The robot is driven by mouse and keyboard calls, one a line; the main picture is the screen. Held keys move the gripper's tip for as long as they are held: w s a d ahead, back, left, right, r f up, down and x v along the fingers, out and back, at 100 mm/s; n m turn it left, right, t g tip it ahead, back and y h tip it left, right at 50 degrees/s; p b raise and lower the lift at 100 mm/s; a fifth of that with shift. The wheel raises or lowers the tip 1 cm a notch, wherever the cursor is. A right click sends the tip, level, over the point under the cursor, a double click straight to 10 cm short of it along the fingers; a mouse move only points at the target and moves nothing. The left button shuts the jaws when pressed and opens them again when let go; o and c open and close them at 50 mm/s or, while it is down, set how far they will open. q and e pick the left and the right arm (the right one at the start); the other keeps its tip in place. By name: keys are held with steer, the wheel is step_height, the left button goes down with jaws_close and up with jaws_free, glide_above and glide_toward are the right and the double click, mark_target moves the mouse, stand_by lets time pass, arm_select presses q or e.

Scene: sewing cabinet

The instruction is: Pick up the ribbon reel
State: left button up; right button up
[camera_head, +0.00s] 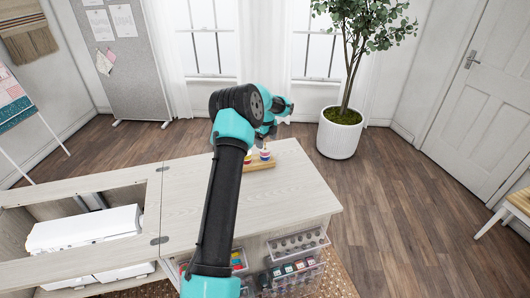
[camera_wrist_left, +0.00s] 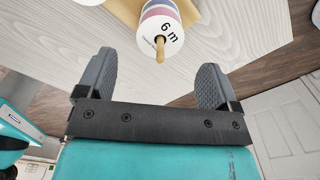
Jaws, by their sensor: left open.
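The ribbon reel (camera_head: 265,155) is a small white spool with coloured bands, standing on a wooden stand (camera_head: 261,165) on the cabinet top. In the left wrist view the reel (camera_wrist_left: 158,28) shows a "6 m" label on its white end, with a wooden peg through its middle. My left gripper (camera_head: 269,132) is just above and beyond the reel in the head view. In the left wrist view its two dark fingers (camera_wrist_left: 157,75) are apart and nothing is between them; the reel is ahead of the fingertips. My right gripper is out of view.
The pale cabinet top (camera_head: 300,195) is clear right of the stand. An open compartment at left holds a white sewing machine (camera_head: 85,228). Clear drawers (camera_head: 297,245) with small items stick out at the front. A potted plant (camera_head: 340,132) stands behind.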

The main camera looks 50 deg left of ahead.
mark_target(266, 148)
arm_select(q)
steer(key=shift+f, duration=0.1)
step_height(266, 148, down, 5)
steer(key=shift+a, duration=0.1)
stand_by(0.3)
stand_by(0.3)
steer(key=c, duration=1)
